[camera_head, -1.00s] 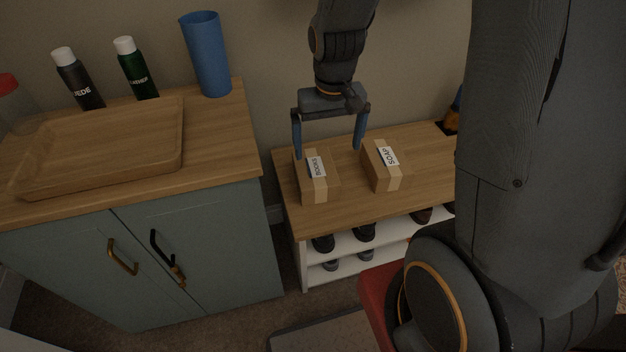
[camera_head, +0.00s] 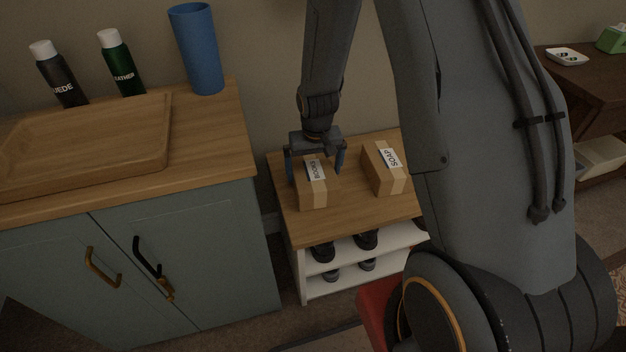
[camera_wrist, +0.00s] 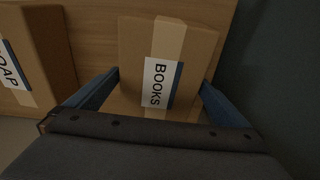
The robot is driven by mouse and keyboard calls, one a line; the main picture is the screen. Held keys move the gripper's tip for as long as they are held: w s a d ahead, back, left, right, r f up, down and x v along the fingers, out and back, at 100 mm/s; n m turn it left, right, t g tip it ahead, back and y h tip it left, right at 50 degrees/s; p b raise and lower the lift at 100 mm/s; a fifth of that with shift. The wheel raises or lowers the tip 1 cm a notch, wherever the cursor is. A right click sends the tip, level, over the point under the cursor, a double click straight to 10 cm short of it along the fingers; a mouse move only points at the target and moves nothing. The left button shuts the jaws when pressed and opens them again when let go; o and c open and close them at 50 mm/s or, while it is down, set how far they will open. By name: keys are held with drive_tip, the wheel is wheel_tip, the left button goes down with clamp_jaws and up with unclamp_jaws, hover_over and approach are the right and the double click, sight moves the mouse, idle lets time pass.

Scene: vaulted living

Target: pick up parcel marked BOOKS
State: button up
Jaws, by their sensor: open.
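The parcel marked BOOKS (camera_head: 314,190) is a small brown box with a lighter tape strip and a white label. It sits on the wooden top of a low shoe bench (camera_head: 350,219). My gripper (camera_head: 316,176) is open, with one finger on either side of the box's far part. In the wrist view the BOOKS parcel (camera_wrist: 180,45) shows between the two blue fingers, its label readable; I cannot tell whether they touch it. The parcel marked SOAP (camera_head: 384,168) stands to the right on the same bench, and shows at the left of the wrist view (camera_wrist: 40,55).
A green-grey cabinet (camera_head: 205,255) with a wooden top stands left of the bench, holding a wooden tray (camera_head: 155,165), a blue cylinder (camera_head: 199,50) and two spray cans. Shoes (camera_head: 324,253) sit on shelves below. A dark table (camera_head: 590,85) is at right.

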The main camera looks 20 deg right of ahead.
drive_tip(key=shift+w+f, duration=0.15)
drive_tip(key=shift+f, duration=0.6)
drive_tip(key=c, duration=1.2)
drive_tip(key=shift+r, duration=0.15)
